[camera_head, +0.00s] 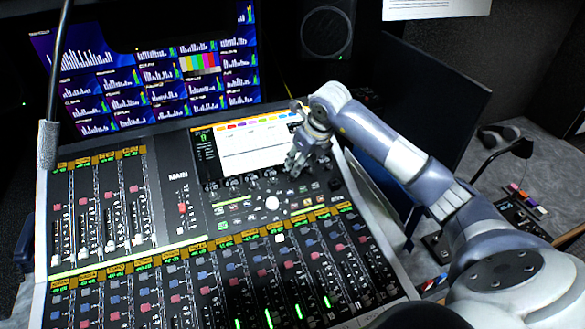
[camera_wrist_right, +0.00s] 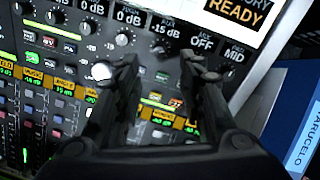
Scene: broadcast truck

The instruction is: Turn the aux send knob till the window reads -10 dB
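The mixing desk's small windows show at the top of the right wrist view. The aux window (camera_wrist_right: 165,27) reads -15 dB. To its left, two windows read 0 dB; to its right are "OFF" and "MID". The aux send knob sits just below its window, between my fingertips, dark and hard to make out. My right gripper (camera_wrist_right: 161,62) is open, its two black fingers apart on either side of that spot. In the head view, my right gripper (camera_head: 298,165) is at the lower right of the desk's screen (camera_head: 255,147); whether it touches the knob cannot be told. My left gripper is not in view.
A white round knob (camera_head: 272,203) and rows of small buttons lie below the screen. Faders fill the desk's left and front. A monitor wall (camera_head: 150,70) stands behind. A dark panel (camera_head: 430,110) stands at the right, beside my right arm.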

